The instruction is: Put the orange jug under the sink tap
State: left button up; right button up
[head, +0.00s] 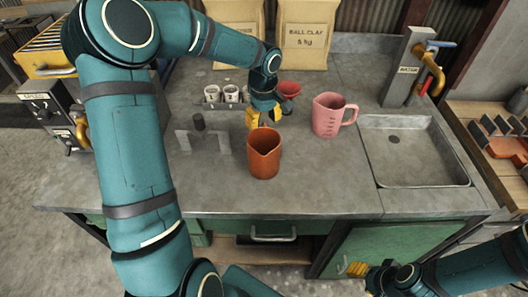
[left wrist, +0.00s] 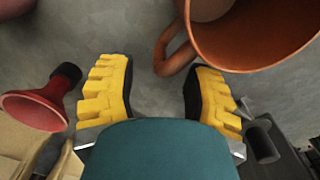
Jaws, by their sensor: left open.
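The orange jug (head: 263,155) stands upright on the grey worktop in front of my left gripper (head: 262,118). In the left wrist view, the jug (left wrist: 255,40) is at the top right. Its handle loop reaches toward the space between the yellow fingers of my left gripper (left wrist: 158,75), nearer the right finger. That gripper is open and holds nothing. The sink (head: 425,165) is set into the worktop at the right, with an orange-yellow tap (head: 432,72) on a grey post behind it. My right gripper (head: 358,270) is low at the bottom right; its fingers are mostly hidden.
A pink jug (head: 328,116) stands between the orange jug and the sink. A red funnel-like object (head: 288,89) is behind my left gripper. The front worktop is clear.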

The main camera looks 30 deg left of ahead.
aim_at(264, 147)
pick_arm(q)
notch_tip(264, 147, down, 5)
jog(key=shift+f+b, duration=0.2)
jog(key=shift+b, duration=0.35)
grip_shut()
